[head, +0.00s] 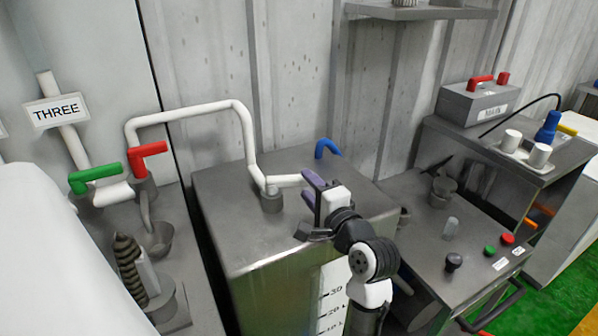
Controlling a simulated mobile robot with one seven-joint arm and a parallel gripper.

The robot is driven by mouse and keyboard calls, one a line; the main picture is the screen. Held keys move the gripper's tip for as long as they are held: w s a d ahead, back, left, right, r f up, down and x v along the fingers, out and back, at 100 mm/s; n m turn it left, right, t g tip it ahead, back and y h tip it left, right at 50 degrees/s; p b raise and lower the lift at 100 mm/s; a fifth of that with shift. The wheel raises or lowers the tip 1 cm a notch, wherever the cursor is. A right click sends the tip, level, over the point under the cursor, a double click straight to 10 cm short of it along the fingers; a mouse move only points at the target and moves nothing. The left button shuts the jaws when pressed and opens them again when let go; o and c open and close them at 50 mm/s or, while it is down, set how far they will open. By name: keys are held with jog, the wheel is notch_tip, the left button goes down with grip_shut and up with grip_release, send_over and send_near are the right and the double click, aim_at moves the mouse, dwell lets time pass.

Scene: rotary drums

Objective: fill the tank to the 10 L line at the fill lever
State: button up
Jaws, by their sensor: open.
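The tank (240,225) is a grey metal box in the middle of the head view. A white scale strip (332,298) on its front shows marks 30, 20 and 10; my arm covers its right side. I cannot make out a liquid level. A white pipe (190,112) runs to a fitting on the tank's top. A blue lever (328,148) stands at the tank's back edge; I cannot tell whether it is the fill lever. My gripper (311,188), with purple finger pads, is open above the tank top, right by the pipe's end and in front of the blue lever. It appears empty.
At left are a green lever (95,176), a red lever (148,150) and a sign reading THREE (56,111). At right, a metal bench (415,205) carries knobs and buttons. A grey box with a red handle (478,102) stands behind it. A shelf (420,12) hangs above.

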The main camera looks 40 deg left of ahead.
aim_at(305, 184)
jog(key=x, duration=0.5)
jog(key=shift+a+p, duration=0.15)
jog(key=shift+p, duration=0.25)
grip_shut()
